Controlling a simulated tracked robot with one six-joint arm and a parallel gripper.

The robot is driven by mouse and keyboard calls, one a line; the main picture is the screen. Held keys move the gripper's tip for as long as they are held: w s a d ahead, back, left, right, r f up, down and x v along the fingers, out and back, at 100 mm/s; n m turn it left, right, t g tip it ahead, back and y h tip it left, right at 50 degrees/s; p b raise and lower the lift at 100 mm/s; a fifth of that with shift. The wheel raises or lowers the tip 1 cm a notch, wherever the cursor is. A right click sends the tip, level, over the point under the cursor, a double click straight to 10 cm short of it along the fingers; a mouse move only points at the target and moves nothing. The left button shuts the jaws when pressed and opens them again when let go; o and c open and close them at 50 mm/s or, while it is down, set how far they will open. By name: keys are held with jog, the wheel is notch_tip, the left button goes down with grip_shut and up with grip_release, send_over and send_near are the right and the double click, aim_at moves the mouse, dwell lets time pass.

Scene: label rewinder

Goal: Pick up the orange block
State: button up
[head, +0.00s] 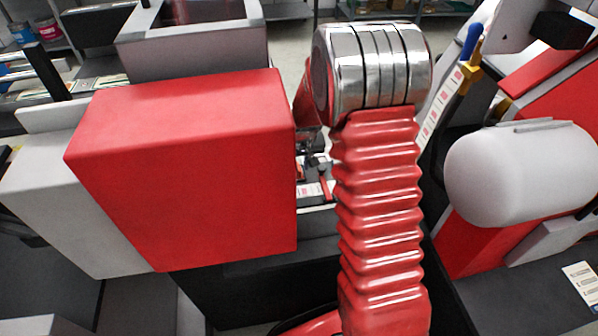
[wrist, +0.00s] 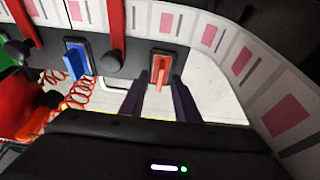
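In the wrist view an orange block (wrist: 160,72) sits in a dark holder (wrist: 153,56) on the grey panel. My gripper (wrist: 160,82) is open, its two dark fingers spread apart. The block shows in the gap between the fingertips, and I see no finger pressed against it. I cannot tell how far the tips are from it in depth. In the head view my red ribbed arm and its metal joint stand in front, and I cannot make out the gripper or the block clearly.
A blue block (wrist: 77,62) in a similar holder lies left of the orange one, near a red coiled cord (wrist: 82,94). A label strip (wrist: 235,62) curves along the right. In the head view a large red box (head: 185,170) and a white roller (head: 520,172) flank my arm.

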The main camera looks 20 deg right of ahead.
aim_at(299, 168)
grip_shut()
dwell(0.4)
jog(key=shift+r, duration=0.1)
notch_tip(299, 168, up, 10)
dwell(0.6)
jog(key=c, duration=0.6)
grip_release()
grip_shut()
jog(key=shift+s, duration=0.1)
